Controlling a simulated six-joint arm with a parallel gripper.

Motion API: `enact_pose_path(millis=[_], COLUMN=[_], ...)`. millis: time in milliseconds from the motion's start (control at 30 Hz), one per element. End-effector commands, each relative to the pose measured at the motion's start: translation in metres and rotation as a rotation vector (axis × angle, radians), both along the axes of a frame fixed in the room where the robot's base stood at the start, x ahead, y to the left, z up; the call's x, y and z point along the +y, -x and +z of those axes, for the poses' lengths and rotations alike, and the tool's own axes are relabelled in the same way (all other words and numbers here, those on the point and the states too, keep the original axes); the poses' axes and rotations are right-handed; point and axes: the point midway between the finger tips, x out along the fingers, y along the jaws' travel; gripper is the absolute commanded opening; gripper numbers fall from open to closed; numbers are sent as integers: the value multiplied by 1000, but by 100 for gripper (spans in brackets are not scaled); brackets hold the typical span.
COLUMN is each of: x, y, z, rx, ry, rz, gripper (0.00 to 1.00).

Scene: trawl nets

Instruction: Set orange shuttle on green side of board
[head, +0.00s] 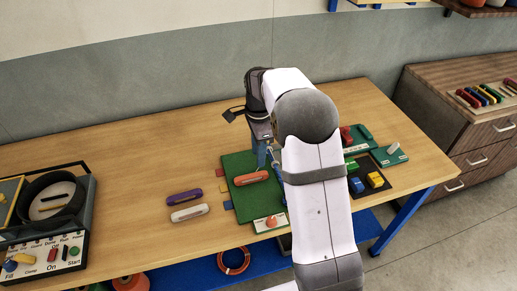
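The orange shuttle (251,177) lies on the green board (240,161), in the board's upper middle part. Red, yellow and blue tabs (223,187) stick out along the board's left edge. My arm covers the board's right part, so I cannot see its right edge. My gripper (267,160) points down over the board, just beyond and to the right of the orange shuttle. Its fingers are small and partly hidden by my arm. I cannot tell whether they are open or shut, or whether they touch the shuttle.
A purple shuttle (184,197) and a white shuttle (190,212) lie left of the board. A white panel with an orange knob (271,222) sits at the board's front. A dark tray (380,184) with blue and yellow pieces is at right. A control box (45,250) stands far left.

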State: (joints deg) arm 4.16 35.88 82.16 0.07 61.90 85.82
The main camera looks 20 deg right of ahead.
Motion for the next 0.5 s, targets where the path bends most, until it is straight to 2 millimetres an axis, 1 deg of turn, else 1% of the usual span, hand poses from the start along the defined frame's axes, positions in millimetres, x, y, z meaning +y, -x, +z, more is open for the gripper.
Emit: enact_pose_path(millis=[100,200,333,500], x=[0,0,0,0], y=[-1,0,0,2], z=[15,24,30,32], rx=[-3,-2,0,1], ry=[0,0,0,0], rz=[0,0,0,12], gripper=[33,33,33,33])
